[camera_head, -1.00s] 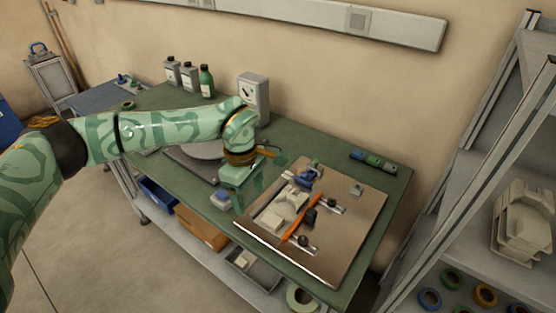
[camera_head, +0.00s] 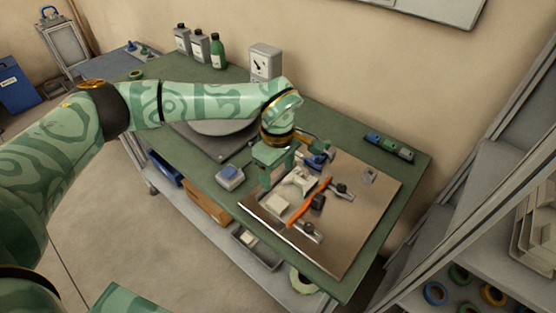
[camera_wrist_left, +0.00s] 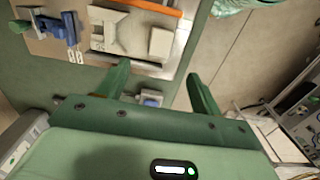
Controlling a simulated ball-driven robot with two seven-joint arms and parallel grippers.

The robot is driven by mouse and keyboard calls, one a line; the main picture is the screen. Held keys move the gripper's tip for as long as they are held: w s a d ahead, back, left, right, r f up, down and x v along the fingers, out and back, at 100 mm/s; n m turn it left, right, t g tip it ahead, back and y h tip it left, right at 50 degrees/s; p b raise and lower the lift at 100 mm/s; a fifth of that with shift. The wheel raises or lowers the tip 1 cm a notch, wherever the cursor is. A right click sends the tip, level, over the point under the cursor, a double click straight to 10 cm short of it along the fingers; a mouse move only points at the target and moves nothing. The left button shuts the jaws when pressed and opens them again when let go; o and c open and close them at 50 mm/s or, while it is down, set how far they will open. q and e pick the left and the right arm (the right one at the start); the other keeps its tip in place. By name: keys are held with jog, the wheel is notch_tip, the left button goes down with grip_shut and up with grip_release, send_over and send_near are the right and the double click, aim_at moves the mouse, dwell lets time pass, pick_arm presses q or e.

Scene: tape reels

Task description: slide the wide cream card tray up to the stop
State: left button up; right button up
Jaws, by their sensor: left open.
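The wide cream card tray (camera_head: 290,191) lies on the brown board (camera_head: 350,222), with raised cream blocks on it. An orange bar (camera_head: 311,203), apparently the stop, lies along its right side; I cannot tell whether they touch. In the left wrist view the tray (camera_wrist_left: 125,45) shows beyond the fingers, with the orange bar (camera_wrist_left: 150,7) behind it. My left gripper (camera_head: 268,183) is by the tray's left side, in front of part of it. Its fingers (camera_wrist_left: 157,68) are apart with nothing between their tips. My right gripper is out of view.
A blue clamp-like fixture (camera_head: 318,160) stands at the tray's far end. Black knobs (camera_head: 308,227) sit by the bar. A small blue-topped box (camera_head: 230,174) is left of the board. Bottles and a gauge box (camera_head: 264,62) stand at the back. The board's right part is mostly clear.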

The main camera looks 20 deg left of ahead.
aim_at(278, 202)
pick_arm(q)
notch_tip(278, 202, down, 13)
jog(key=shift+r+b, duration=0.15)
jog(key=shift+b, duration=0.75)
jog(key=c, duration=1.2)
